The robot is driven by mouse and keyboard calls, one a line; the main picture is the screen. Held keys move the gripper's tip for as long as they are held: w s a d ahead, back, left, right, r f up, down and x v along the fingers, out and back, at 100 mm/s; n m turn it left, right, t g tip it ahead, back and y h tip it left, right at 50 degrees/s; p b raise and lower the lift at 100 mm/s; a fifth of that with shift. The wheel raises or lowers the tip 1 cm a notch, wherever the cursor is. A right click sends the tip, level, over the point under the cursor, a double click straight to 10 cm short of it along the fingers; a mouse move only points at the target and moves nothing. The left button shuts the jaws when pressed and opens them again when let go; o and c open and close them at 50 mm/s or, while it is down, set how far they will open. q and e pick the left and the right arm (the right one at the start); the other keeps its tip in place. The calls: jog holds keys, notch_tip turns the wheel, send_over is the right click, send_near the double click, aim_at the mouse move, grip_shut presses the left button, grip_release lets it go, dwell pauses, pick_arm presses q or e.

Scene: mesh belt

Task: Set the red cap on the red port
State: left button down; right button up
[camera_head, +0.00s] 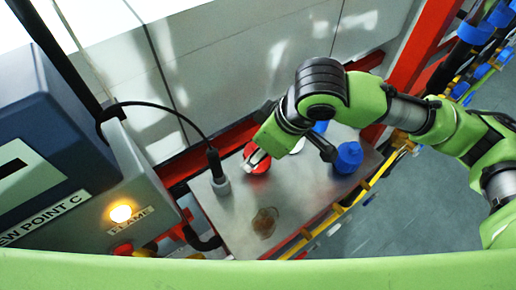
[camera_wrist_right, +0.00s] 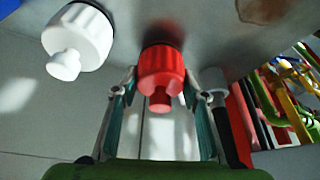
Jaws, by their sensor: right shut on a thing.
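The red cap (camera_head: 257,165) is at the metal plate (camera_head: 240,225) in the head view, partly covered by my right gripper (camera_head: 262,158). In the right wrist view the ribbed red cap (camera_wrist_right: 161,68) with its small knob sits between the two fingers of the right gripper (camera_wrist_right: 160,95). The right gripper is shut on the red cap. I cannot tell whether the cap touches the plate or stands just off it. I cannot make out the red port. My left gripper is not in view.
A white cap (camera_wrist_right: 78,38) stands beside the red one. A grey plug (camera_head: 219,182) with a black cable stands left of it. Blue caps (camera_head: 348,157) are to the right. A brown stain (camera_head: 264,222) marks the plate's clear front. A control box (camera_head: 100,205) is at left.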

jog(key=shift+f, duration=0.45)
jog(key=o, duration=1)
jog(key=shift+o, duration=0.2)
jog(key=p+v, duration=1.1)
jog(key=shift+p, duration=0.3)
